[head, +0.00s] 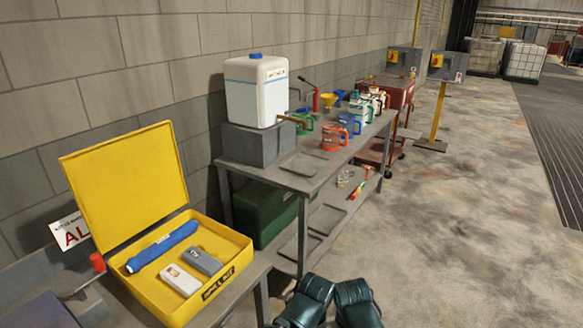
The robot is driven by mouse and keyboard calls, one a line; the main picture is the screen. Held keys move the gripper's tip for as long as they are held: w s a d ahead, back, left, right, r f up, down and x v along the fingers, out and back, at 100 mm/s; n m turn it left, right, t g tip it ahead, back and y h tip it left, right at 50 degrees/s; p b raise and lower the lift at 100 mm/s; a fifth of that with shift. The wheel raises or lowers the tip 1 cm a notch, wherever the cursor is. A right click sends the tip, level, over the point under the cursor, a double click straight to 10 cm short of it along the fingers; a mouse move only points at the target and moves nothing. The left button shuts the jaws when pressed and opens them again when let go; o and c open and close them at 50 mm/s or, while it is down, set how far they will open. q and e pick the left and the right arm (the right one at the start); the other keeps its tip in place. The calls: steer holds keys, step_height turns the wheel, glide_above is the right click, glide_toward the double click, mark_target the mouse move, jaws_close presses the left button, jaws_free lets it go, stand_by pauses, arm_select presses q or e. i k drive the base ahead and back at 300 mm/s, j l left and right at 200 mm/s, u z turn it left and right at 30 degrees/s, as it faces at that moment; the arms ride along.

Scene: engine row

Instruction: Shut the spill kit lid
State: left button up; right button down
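The spill kit (222,285) is a shallow yellow box on a grey bench at the lower left. Its yellow lid (125,180) is open and stands up at the back edge, leaning slightly back near the wall. Inside lie a blue roll (162,246), a white packet (181,280) and a grey packet (202,261). They appear to lie within the box walls.
A grey table (322,175) beyond holds a white container (262,90) on a grey block and several coloured jugs. A small red knob (97,262) stands close to the box's left side. Open floor (465,220) lies to the right.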

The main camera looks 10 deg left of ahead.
mark_target(120, 187)
steer(key=u, duration=1.25)
